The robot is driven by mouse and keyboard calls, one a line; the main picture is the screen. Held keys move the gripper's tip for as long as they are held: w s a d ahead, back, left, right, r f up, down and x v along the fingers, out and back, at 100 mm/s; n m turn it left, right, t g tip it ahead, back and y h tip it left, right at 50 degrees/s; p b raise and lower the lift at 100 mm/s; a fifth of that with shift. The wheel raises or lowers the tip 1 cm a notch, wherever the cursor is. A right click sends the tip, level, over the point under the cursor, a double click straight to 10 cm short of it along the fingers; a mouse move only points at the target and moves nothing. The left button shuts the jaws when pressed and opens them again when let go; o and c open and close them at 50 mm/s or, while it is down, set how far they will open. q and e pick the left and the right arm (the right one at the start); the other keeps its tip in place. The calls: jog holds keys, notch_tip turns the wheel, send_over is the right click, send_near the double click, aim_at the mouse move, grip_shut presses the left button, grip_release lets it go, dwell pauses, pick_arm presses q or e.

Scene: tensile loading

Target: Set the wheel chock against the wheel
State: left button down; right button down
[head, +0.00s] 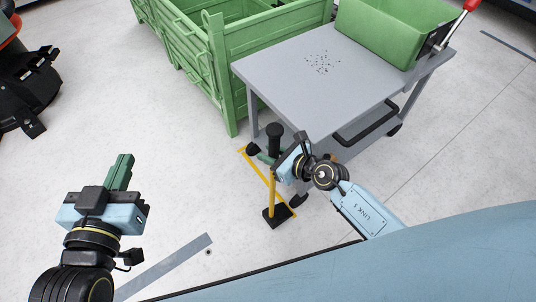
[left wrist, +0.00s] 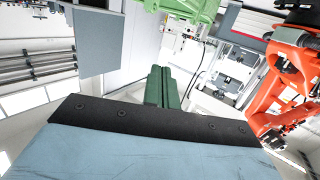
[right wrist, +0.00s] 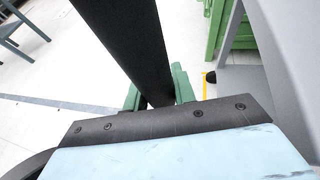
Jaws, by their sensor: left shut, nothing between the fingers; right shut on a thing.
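The wheel chock has a black base (head: 276,217), a yellow upright post and a black grip (head: 275,134) on top. My right gripper (head: 267,157) is shut on the black grip, which also shows between its green fingers in the right wrist view (right wrist: 135,45). The post looks nearly upright. The base is at the floor marking, just left of the cart's near wheel (head: 298,201); I cannot tell whether they touch or whether the base rests on the floor. My left gripper (head: 121,170) is shut and empty, far left of the cart; its fingers show in the left wrist view (left wrist: 161,87).
The grey cart (head: 310,75) carries a green bin (head: 390,35). Another wheel (head: 253,149) stands at its left corner. Yellow tape (head: 256,166) marks the floor there. A large green crate (head: 225,75) stands behind. The floor between my grippers is clear.

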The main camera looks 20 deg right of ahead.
pick_arm(q)
jog(key=shift+d+r+t+h+b, duration=0.2)
jog(key=shift+r+t, duration=0.35)
jog(key=shift+r, duration=0.25)
jog(key=shift+d+r+t+h+b, duration=0.1)
jog(key=shift+r+t+h+b, duration=0.1)
jog(key=shift+r+t, duration=0.5)
jog(key=shift+d+r+t+h+b, duration=0.2)
jog(key=shift+r+t, duration=0.15)
jog(key=shift+r, duration=0.6)
